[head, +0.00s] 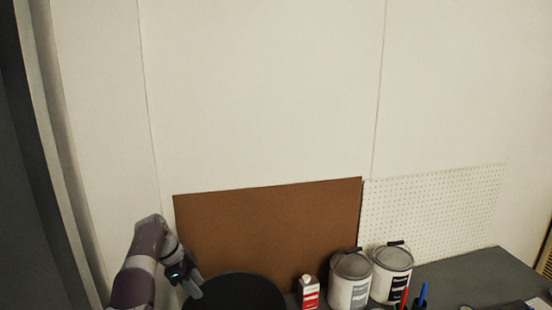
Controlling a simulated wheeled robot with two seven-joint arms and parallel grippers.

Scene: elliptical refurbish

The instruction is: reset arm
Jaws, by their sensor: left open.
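My left arm comes up from the bottom left. Its gripper (193,289) points down, just at the left edge of a round black object (236,292). The fingers are small and dark here, and nothing shows held between them. I cannot tell whether the gripper touches the black object. My right gripper is not in view.
A grey worktop (463,276) runs along the bottom right. On it stand two paint cans (350,281) (391,272), a red and white carton (308,292), and red and blue tools (422,296). A brown board (270,232) and white pegboard (435,215) lean on the wall.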

